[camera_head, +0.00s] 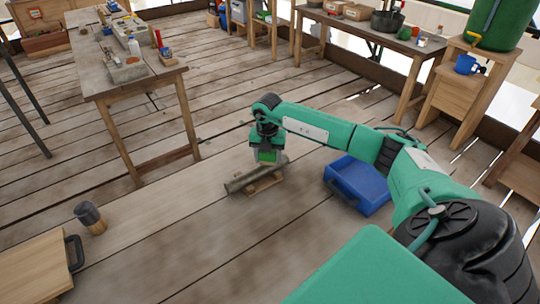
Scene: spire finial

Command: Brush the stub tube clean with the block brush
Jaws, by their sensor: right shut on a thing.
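My right arm reaches in from the right, and its gripper (268,157) points down over the stub tube (243,181). The tube is a short grey-brown pipe lying at a slant on a small wooden rest (263,187) on the planks. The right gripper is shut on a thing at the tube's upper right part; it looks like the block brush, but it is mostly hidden. I cannot tell whether it touches the tube. My left gripper is not in view.
A blue tray (376,186) lies right of the tube, close under my right arm. A dark-headed mallet (90,218) and a wooden board with a dark handle (35,270) are at lower left. A cluttered workbench (95,77) stands behind. Planks left of the tube are clear.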

